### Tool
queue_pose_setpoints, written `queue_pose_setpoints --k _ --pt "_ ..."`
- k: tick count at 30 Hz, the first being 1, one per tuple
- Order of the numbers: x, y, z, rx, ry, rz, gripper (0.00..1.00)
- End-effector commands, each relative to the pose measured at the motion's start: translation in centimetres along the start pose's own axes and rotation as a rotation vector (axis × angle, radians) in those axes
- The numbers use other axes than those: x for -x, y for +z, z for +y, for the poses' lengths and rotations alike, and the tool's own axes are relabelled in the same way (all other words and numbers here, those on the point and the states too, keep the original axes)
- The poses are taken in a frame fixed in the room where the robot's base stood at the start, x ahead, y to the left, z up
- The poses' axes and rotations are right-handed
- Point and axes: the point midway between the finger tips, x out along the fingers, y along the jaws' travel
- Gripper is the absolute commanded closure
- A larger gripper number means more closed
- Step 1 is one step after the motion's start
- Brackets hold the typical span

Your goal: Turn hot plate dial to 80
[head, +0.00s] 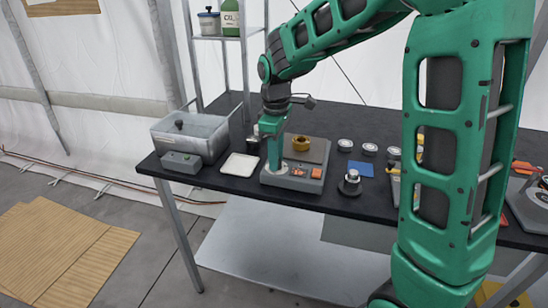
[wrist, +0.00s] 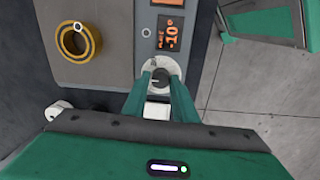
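The grey hot plate (head: 307,184) stands on the black table in the head view, with a brass ring (head: 301,143) on its top. The ring also shows in the wrist view (wrist: 79,41). The orange display (wrist: 170,31) reads about -10 in the wrist view. Below it is the dark round dial (wrist: 160,77) on a pale round base. My gripper (wrist: 160,81) points down at the dial, one green fingertip on each side of it. I cannot tell whether the fingertips press on the dial. In the head view my gripper hides the dial.
A metal basin (head: 192,133) and a grey control box (head: 181,164) stand to the left. A white tray (head: 240,165) lies beside the hot plate. Right of it are a small knobbed object (head: 350,183), a blue square (head: 361,168) and several round weights (head: 345,145).

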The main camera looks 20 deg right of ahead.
Motion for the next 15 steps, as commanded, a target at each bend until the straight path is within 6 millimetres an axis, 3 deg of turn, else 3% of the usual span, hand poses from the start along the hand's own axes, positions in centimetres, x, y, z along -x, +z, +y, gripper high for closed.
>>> queue_pose_setpoints --k 1,3,15 --pt "0.01 0.0 0.01 0.0 0.0 0.0 0.87" --pt "0.02 0.0 0.03 -0.001 0.001 0.0 1.0" --pt "0.07 -0.01 0.17 -0.062 0.003 0.0 1.0"
